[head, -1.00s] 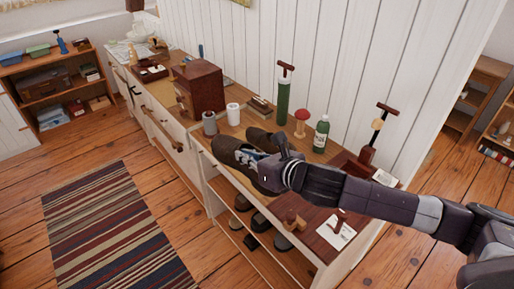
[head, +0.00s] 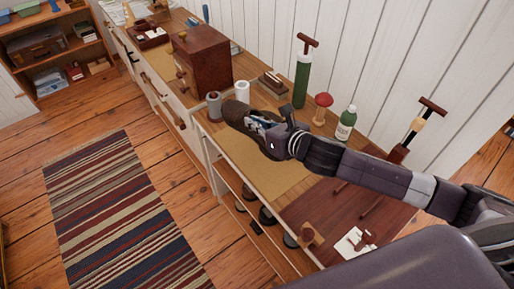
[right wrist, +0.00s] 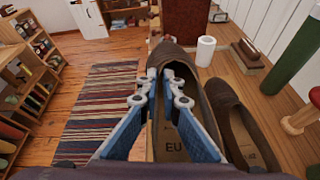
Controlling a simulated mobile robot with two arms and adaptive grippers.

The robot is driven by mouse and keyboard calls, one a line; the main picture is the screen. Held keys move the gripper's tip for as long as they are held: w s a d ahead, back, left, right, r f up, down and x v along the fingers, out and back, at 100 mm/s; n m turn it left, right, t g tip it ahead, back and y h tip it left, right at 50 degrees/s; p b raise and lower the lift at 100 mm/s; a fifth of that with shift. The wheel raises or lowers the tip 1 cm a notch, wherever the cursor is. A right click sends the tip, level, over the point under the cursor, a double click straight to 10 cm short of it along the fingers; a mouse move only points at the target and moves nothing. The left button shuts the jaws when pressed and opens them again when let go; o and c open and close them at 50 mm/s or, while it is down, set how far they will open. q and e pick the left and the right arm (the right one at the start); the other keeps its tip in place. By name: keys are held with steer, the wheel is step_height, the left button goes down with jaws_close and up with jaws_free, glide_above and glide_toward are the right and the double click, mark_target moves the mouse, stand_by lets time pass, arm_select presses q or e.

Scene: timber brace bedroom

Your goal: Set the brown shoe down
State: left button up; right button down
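The brown shoe (head: 236,112) is at my right gripper (head: 256,124), over the counter close to the grey and white cups. In the right wrist view the gripper's blue fingers (right wrist: 160,76) straddle the left side wall of the brown shoe (right wrist: 173,130), tips close together on it. Its toe points away and its insole shows "EU". A second, similar brown shoe (right wrist: 240,118) lies to its right and looks lower. In the head view that shoe is hidden behind the held one and the gripper. Whether the held shoe touches the counter is unclear. My left gripper is not in view.
The grey cup (head: 214,105), white cup (head: 242,92) and wooden cabinet (head: 203,60) stand beyond the shoe. A green pump (head: 303,75), red mushroom (head: 321,104) and green bottle (head: 346,124) line the wall side. Bare counter (head: 255,163) lies in front.

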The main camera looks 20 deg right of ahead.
steer(key=f, duration=0.5)
steer(key=shift+w+d+f, duration=0.1)
steer(key=shift+w+d, duration=0.1)
steer(key=f, duration=0.8)
steer(key=shift+w, duration=0.2)
steer(key=shift+f, duration=0.1)
steer(key=c, duration=2.2)
jaws_free()
steer(key=shift+f, duration=0.1)
steer(key=shift+c, duration=0.2)
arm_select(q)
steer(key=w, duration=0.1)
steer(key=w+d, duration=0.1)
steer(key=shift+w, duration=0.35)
arm_select(e)
steer(key=shift+o, duration=0.4)
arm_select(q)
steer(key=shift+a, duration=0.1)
